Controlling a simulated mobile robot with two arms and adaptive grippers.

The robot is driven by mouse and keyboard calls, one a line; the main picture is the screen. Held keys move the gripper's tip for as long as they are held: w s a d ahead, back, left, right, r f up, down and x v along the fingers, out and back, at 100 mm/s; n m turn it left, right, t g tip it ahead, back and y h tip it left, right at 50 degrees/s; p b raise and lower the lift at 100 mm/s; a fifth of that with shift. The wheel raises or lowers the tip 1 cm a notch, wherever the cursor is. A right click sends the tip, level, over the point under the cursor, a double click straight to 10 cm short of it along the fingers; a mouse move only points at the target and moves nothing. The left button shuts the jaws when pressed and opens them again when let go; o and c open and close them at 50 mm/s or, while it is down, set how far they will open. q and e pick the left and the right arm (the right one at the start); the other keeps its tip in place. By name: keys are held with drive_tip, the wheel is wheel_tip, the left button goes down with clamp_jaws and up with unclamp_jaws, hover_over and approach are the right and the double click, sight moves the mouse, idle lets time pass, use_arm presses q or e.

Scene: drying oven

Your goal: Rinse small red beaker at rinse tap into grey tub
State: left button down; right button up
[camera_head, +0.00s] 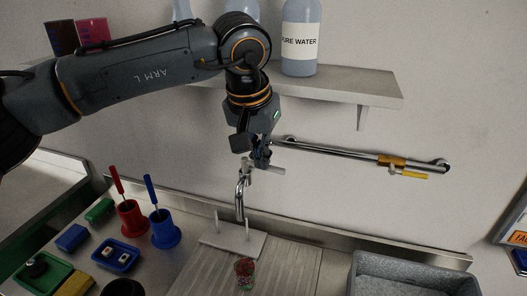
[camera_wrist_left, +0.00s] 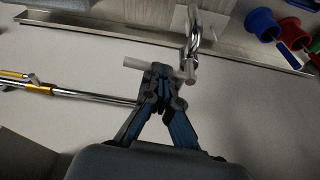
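The small red beaker (camera_head: 245,275) stands on the ribbed draining board below the tap; it looks red and speckled, with some green near its base. The rinse tap (camera_head: 241,195) is a chrome spout with a pale lever (camera_head: 277,171) at its top. My left gripper (camera_head: 262,164) is at this lever. In the left wrist view, its fingers (camera_wrist_left: 162,76) are closed together, with the lever (camera_wrist_left: 138,64) showing on both sides of the tips; contact is hard to tell. The grey tub (camera_head: 377,258) is at the lower right, partly cut off. My right gripper is not in view.
A red holder (camera_head: 129,222) and a blue holder (camera_head: 164,236) stand left of the draining board (camera_head: 293,270), near small trays and blocks. A shelf (camera_head: 365,90) with bottles is above. A wall rail (camera_head: 340,156) with a yellow-handled valve runs right of the gripper.

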use_arm(q)
drive_tip(key=shift+s+a+f+m+g, duration=0.3)
drive_tip(key=shift+a+f+m, duration=0.05)
drive_tip(key=shift+m, duration=0.65)
drive_tip(key=shift+p, duration=0.35)
drive_tip(key=m, duration=0.1)
drive_tip(key=m+p, duration=0.1)
drive_tip(key=shift+s+a+m+h, duration=0.25)
drive_tip(key=shift+a+m+h, duration=0.05)
drive_tip(key=shift+a+h, duration=0.1)
